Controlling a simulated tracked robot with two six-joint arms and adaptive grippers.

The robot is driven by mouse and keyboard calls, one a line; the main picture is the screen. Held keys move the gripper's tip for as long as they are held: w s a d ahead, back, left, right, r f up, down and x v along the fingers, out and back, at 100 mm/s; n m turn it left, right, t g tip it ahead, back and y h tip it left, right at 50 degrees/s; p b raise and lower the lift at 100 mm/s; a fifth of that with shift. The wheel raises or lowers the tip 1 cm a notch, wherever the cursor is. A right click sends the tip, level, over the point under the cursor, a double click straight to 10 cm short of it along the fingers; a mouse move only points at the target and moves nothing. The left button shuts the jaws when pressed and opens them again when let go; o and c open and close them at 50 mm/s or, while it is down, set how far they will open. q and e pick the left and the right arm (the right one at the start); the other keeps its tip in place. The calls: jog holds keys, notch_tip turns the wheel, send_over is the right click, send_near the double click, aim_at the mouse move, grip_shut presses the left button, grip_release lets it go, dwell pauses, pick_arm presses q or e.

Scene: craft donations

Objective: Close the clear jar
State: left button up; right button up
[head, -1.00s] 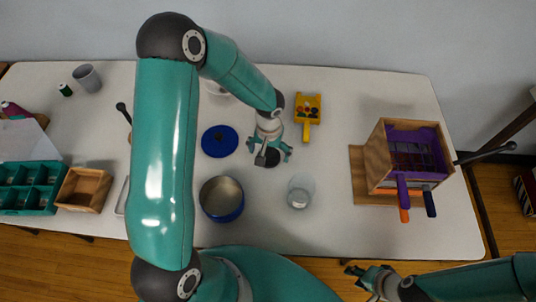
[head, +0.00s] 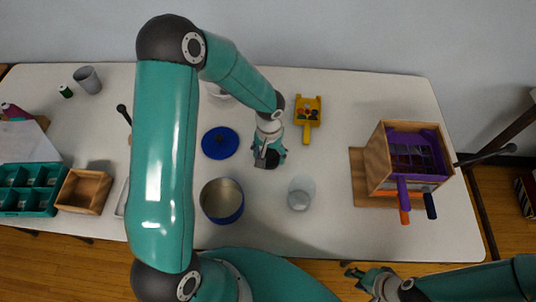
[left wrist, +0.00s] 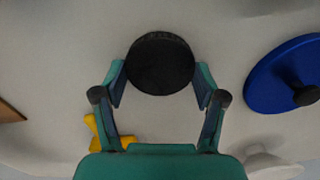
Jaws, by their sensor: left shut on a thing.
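The clear jar (head: 300,194) stands open on the table, right of the blue pot. A round black lid (left wrist: 160,64) is between the fingers of my left gripper (left wrist: 160,82) in the left wrist view. In the head view my left gripper (head: 268,160) is shut on this lid, behind and left of the jar; the lid is mostly hidden there by the fingers. My right gripper (head: 362,275) is off the table's front edge, away from the jar; its finger opening is too small to judge.
A blue pot (head: 222,201) stands left of the jar, with a blue lid (head: 220,142) behind it. A yellow scoop-like toy (head: 308,111) lies behind the jar. A wooden box with purple parts (head: 408,160) stands right. The table between jar and box is clear.

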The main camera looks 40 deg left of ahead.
aim_at(269, 156)
pick_arm(q)
notch_tip(269, 156, up, 20)
dwell(0.5)
jog(key=shift+f, duration=0.1)
